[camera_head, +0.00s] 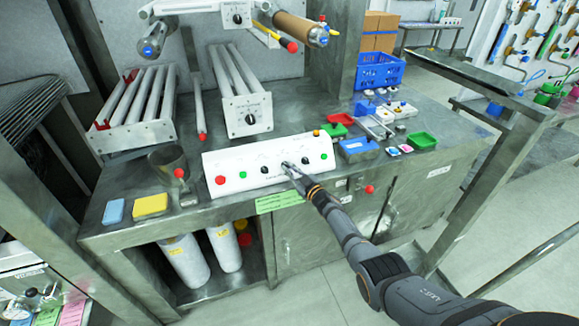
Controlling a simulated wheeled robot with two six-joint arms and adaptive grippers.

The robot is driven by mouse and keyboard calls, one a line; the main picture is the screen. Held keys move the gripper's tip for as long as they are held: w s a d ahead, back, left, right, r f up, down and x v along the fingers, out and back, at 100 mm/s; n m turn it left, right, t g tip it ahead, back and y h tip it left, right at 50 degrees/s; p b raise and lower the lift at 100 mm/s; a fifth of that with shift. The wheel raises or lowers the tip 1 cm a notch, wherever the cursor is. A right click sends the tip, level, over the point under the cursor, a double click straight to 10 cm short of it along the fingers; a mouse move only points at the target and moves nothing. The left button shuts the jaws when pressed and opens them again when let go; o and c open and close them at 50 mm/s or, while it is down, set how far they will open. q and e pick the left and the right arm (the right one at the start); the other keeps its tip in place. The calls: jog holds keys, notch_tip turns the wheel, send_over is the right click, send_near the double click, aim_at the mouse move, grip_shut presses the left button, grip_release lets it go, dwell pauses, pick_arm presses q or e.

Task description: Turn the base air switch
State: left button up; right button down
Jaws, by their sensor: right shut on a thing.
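A white control panel (240,160) with a sloped front stands along the front of the metal bench. It carries red and green buttons and several black rotary switches, among them a left one (264,170) and a right one (305,160). My right gripper (288,168) reaches in from the lower right and is shut on a small switch knob at the middle of the panel. The fingers hide most of that knob, so its setting cannot be read. The switch labels are too small to read. My left gripper is not in view.
White units with black knobs (250,118) stand behind the panel. A metal cup (166,160), blue and yellow sponges (150,205) are at the left. Small trays and a blue crate (378,72) are at the right. A metal frame post (490,180) stands right of my arm.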

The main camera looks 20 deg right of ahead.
jog(key=shift+w+d+r+n+g+y, duration=0.15)
jog(key=shift+n+g+y, duration=0.2)
jog(key=shift+n, duration=0.45)
jog(key=c, duration=1.4)
grip_release()
jog(key=shift+s+d+f, duration=0.15)
jog(key=shift+s+f, duration=0.1)
jog(key=shift+s, duration=0.3)
jog(key=v, duration=1.1)
jog(key=shift+r, duration=0.1)
